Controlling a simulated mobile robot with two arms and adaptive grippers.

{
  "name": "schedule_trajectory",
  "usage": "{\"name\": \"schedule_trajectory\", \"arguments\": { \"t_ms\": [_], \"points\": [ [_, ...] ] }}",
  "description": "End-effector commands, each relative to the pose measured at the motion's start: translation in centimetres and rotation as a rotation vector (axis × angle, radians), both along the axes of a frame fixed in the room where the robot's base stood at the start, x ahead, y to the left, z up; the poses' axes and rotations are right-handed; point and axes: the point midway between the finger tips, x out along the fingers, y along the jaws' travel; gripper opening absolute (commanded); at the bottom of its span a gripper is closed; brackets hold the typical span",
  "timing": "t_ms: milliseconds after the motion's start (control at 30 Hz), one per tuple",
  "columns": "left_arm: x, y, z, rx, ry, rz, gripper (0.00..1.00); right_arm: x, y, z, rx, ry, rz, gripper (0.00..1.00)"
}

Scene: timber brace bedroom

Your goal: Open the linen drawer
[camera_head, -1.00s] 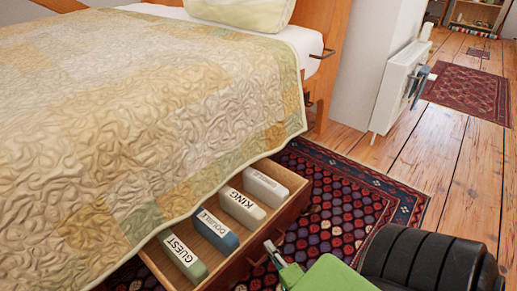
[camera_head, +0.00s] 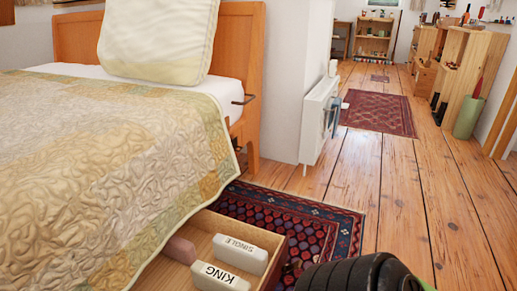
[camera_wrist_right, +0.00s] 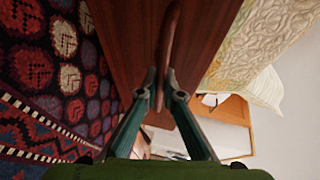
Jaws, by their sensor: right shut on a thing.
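The linen drawer (camera_head: 205,222) stands out from under the bed, open, at the bottom of the head view. Inside it lie white packs labelled SINGLE (camera_head: 240,254) and KING (camera_head: 218,279), with a pinkish block (camera_head: 180,250) behind them. In the wrist view the reddish-brown drawer front (camera_wrist_right: 125,35) carries a curved wooden handle (camera_wrist_right: 168,40). My right gripper (camera_wrist_right: 161,77) is shut on this handle. In the head view the gripper is out of frame and only my dark arm shows at the bottom. My left gripper is not in view.
The quilted bed (camera_head: 100,160) hangs over the drawer. A patterned rug (camera_head: 300,220) lies beside the drawer. A white radiator (camera_head: 318,120) stands against the wall beyond. The wooden floor (camera_head: 400,190) to the right is clear.

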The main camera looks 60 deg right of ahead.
Motion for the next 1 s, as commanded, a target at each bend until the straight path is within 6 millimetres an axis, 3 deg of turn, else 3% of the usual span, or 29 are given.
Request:
{"name": "schedule_trajectory", "arguments": {
  "t_ms": [500,533,600,1000],
  "points": [
    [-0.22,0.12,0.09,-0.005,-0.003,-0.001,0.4,-0.58,0.1,-0.12,0.003,0.004,0.001,0.0],
    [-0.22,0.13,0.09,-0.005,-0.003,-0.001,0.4,-0.58,0.1,-0.13,0.003,0.004,0.001,0.15],
    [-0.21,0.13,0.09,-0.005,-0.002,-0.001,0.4,-0.56,0.09,-0.11,0.002,0.004,0.001,0.25],
    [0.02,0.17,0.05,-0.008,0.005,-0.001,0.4,-0.53,-0.01,0.26,0.001,0.002,0.0,0.25]
  ]
}}
